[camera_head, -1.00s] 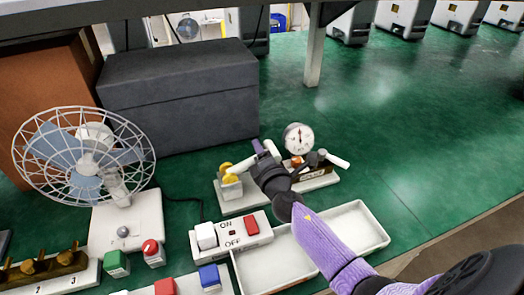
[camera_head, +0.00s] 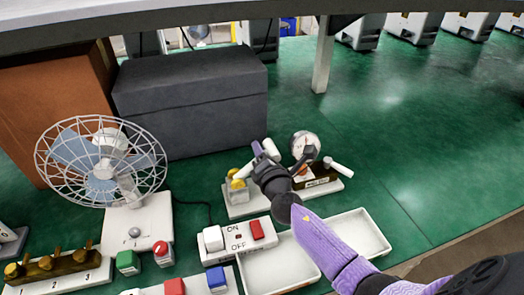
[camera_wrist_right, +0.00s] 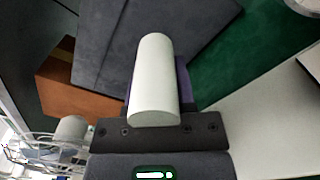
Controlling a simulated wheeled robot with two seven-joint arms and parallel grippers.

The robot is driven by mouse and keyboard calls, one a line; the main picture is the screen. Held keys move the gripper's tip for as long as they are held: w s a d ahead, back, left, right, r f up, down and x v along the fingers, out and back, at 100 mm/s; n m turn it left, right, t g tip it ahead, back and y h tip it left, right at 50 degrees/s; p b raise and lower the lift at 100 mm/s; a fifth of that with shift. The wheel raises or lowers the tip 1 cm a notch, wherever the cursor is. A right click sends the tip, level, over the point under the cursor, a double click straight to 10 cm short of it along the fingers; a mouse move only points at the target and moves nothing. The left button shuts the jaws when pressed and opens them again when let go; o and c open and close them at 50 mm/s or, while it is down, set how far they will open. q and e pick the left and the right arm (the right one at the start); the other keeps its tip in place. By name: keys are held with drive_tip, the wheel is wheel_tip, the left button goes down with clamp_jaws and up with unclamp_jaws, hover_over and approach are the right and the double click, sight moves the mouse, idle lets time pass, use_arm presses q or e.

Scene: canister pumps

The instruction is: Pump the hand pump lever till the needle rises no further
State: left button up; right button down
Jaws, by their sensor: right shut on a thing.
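The hand pump stands on a white base (camera_head: 241,209) on the green bench, in the middle of the head view. Its round white gauge (camera_head: 305,141) is partly covered by a dark bar, and I cannot read the needle. My right gripper (camera_head: 262,151) is shut on a white cylindrical handle (camera_head: 271,149) left of the gauge. In the right wrist view the white handle (camera_wrist_right: 154,80) lies between the jaws and sticks out past them. A second white handle (camera_head: 338,166) sticks out to the right of the pump. My left gripper is not in view.
A desk fan (camera_head: 100,163) and a large dark grey box (camera_head: 190,103) stand left and behind. A switch block (camera_head: 240,238) and a white tray (camera_head: 385,240) lie in front, the tray partly under my right arm. The bench to the right is clear.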

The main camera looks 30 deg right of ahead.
drive_tip(key=shift+c, duration=2.2)
unclamp_jaws()
drive_tip(key=p+v, duration=0.1)
drive_tip(key=v, duration=0.9)
